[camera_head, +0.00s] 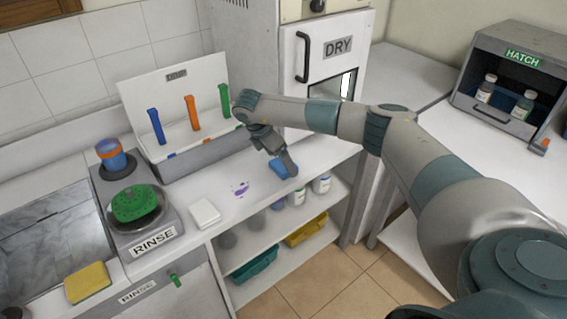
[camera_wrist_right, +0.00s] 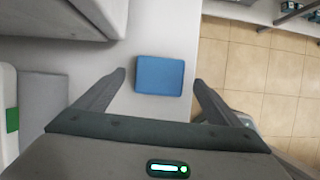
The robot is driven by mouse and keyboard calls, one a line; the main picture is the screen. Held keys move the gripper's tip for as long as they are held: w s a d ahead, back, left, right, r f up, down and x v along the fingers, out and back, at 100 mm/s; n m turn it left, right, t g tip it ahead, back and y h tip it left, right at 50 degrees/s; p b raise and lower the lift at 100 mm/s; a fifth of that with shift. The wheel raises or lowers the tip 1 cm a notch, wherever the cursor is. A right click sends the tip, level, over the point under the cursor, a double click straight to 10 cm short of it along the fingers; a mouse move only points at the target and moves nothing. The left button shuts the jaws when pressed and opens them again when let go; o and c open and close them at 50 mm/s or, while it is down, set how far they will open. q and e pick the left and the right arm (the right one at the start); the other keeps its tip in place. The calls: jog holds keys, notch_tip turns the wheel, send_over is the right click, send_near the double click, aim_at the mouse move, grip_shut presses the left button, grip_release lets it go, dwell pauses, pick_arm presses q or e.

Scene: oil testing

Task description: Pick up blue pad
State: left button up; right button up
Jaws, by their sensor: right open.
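The blue pad (camera_head: 278,168) lies on the white counter near its front edge, to the right of a purple stain. It also shows whole in the right wrist view (camera_wrist_right: 160,75), flat and rectangular. My right gripper (camera_head: 287,166) is over the pad and partly covers it in the head view. In the right wrist view its open fingers (camera_wrist_right: 158,78) stand on either side of the pad, with a gap on both sides. My left gripper is not in view.
A white pad (camera_head: 204,213) and a purple stain (camera_head: 240,189) are on the counter. Behind stands a white rack (camera_head: 172,76) with coloured handles. The DRY cabinet (camera_head: 318,45) is close behind the gripper. Below, a shelf holds bottles (camera_head: 321,184) and trays (camera_head: 307,230).

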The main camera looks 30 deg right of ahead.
jog(key=shift+x, duration=1.1)
jog(key=c, duration=1.1)
